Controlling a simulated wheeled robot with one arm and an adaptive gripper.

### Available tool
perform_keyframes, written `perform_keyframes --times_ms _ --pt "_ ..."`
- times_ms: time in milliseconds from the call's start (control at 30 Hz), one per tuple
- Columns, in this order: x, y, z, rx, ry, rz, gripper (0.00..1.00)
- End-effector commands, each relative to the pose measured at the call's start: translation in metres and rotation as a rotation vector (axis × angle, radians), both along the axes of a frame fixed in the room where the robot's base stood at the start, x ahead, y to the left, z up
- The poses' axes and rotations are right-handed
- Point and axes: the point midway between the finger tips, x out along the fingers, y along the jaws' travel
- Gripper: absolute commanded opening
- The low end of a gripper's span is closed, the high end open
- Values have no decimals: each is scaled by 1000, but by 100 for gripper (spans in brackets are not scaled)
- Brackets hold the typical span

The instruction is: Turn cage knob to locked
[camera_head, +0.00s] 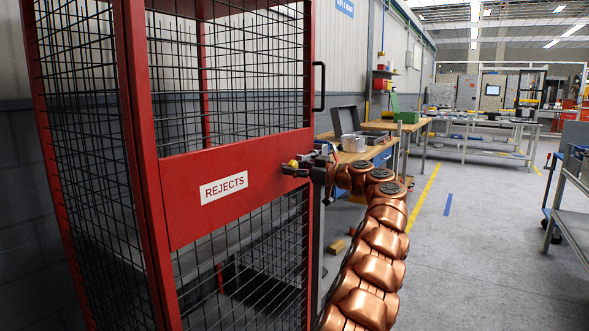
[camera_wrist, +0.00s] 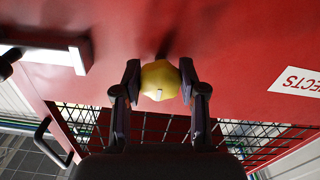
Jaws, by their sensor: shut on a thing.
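The red cage (camera_head: 180,178) with mesh panels and a white REJECTS label (camera_head: 224,187) stands on the left in the head view. Its small yellow knob (camera_head: 293,163) is on the red middle band, near the right edge. In the wrist view the yellow knob (camera_wrist: 160,80) sits between the two dark fingers of my gripper (camera_wrist: 160,86), which is shut on it. My gripper (camera_head: 296,169) is at the band in the head view, partly hiding the knob. A small pale mark shows on the knob's face; I cannot tell which setting it points to.
A black door handle (camera_head: 319,86) stands out at the cage's right edge, above my gripper. A workbench (camera_head: 352,152) with a dark open case is behind my arm. Grey floor (camera_head: 470,240) is clear to the right, up to a grey rack (camera_head: 570,215).

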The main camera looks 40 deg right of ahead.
Motion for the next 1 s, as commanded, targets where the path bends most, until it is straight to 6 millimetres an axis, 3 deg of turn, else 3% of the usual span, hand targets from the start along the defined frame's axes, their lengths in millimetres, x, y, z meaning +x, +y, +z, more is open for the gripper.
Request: perform_keyframes --times_ms 267,1000 --pt "0 1 2 140 55 1 6" --pt "0 1 5 786 305 0 6"
